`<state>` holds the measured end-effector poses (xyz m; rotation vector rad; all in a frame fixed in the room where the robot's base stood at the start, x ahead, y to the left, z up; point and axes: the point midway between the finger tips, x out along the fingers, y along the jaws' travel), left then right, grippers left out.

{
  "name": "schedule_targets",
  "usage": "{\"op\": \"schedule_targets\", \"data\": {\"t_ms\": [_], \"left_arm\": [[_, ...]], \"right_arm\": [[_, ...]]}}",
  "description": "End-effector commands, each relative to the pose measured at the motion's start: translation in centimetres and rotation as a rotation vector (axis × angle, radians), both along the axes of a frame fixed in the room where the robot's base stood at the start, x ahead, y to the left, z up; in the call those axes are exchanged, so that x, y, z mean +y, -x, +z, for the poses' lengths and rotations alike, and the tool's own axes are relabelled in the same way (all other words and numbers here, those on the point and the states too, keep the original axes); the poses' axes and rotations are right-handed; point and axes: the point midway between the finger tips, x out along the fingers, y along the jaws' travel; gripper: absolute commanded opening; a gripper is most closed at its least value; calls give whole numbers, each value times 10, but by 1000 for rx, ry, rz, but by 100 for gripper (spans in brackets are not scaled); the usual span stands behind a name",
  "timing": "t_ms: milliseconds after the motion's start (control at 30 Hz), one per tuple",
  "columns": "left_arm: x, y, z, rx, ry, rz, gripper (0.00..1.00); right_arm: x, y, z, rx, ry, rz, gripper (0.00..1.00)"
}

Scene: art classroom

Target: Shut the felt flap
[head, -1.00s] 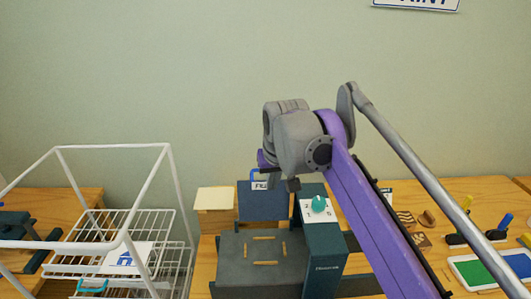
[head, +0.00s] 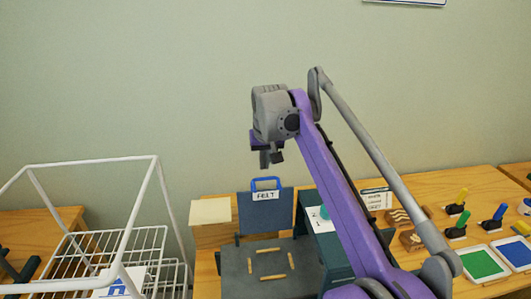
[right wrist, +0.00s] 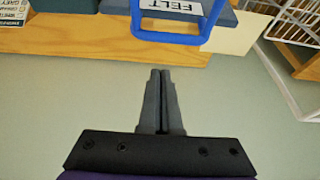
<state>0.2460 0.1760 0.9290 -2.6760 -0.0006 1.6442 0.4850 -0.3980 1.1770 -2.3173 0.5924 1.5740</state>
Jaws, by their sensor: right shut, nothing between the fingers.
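The felt flap (head: 266,212) is a dark slate panel standing upright at the back of a grey bed (head: 240,268) on the wooden table. It bears a white FELT label (head: 265,195) and a blue loop handle (head: 266,183) on its top edge. The handle also shows in the right wrist view (right wrist: 172,39). My right gripper (head: 270,160) is just above the handle in the head view, fingers together and empty. In the right wrist view the shut fingers (right wrist: 161,75) point toward the handle with a gap between. My left gripper is out of view.
Several stamps and a green pad (head: 481,263) lie on the right. A white wire rack (head: 157,205) stands at left. Short wooden strips lie on the bed.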

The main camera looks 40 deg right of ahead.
Motion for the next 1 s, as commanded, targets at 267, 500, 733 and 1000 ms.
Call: {"op": "schedule_targets", "data": {"t_ms": [267, 500, 733, 1000], "left_arm": [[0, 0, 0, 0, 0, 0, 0], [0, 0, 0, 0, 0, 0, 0], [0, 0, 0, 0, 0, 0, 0], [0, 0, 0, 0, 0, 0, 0]], "right_arm": [[14, 26, 1, 0, 0, 0, 0], [16, 29, 1, -1, 0, 0, 0], [16, 29, 1, -2, 1, 0, 0], [9, 31, 2, -32, 17, 0, 0]]}}
